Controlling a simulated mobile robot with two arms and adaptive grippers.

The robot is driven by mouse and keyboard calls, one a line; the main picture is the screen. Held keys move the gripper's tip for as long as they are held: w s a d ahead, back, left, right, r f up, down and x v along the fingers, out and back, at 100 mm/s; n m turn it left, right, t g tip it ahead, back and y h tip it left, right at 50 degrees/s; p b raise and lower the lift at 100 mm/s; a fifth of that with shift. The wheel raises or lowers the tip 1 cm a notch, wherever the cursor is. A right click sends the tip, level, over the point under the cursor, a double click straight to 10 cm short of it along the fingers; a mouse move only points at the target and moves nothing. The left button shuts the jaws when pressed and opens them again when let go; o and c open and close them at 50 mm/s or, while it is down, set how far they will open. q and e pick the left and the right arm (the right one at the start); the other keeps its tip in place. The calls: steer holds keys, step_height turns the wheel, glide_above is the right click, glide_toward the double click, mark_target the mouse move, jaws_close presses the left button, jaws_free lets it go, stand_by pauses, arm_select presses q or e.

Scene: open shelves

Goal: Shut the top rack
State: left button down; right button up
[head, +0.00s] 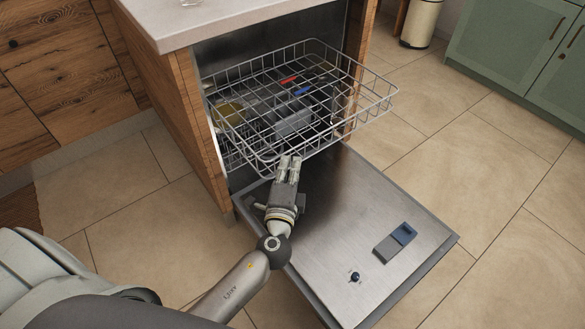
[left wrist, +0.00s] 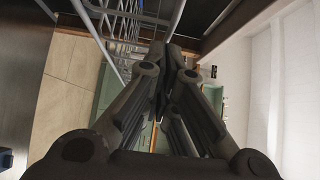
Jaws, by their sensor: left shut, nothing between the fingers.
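The top rack (head: 371,113) is a grey wire basket pulled out of the dishwasher, over the lowered door (head: 345,235). My left gripper (head: 290,160) is shut and empty, at the near front edge of the rack in the head view. I cannot tell whether its fingertips touch the wire. In the left wrist view the shut fingers (left wrist: 165,60) fill the middle, and rack wires (left wrist: 125,25) show at the upper left. My right gripper is in neither view.
A yellowish item (head: 230,112) and a grey box-like item (head: 293,124) show through the rack wires. A countertop (head: 215,22) lies above the dishwasher opening. Green cabinets (head: 510,45) and a beige bin (head: 421,22) stand at the back right. Tiled floor to the right is clear.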

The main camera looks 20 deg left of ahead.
arm_select(q)
steer(key=shift+a, duration=0.1)
steer(key=shift+w+a, duration=0.35)
steer(key=shift+a, duration=0.15)
steer(key=w+a, duration=0.1)
steer(key=a, duration=0.1)
steer(key=w+a+b, duration=0.1)
steer(key=w+a, duration=0.1)
steer(key=a, duration=0.1)
steer(key=w+a, duration=0.2)
steer(key=a, duration=0.1)
steer(key=shift+a, duration=0.2)
steer(key=b, duration=0.3)
glide_above(239, 127)
steer(key=s+d, duration=0.2)
steer(key=d, duration=0.1)
steer(key=shift+w+a, duration=0.8)
steer(key=shift+a, duration=0.35)
steer(key=shift+w+a, duration=0.15)
steer(key=shift+a, duration=0.15)
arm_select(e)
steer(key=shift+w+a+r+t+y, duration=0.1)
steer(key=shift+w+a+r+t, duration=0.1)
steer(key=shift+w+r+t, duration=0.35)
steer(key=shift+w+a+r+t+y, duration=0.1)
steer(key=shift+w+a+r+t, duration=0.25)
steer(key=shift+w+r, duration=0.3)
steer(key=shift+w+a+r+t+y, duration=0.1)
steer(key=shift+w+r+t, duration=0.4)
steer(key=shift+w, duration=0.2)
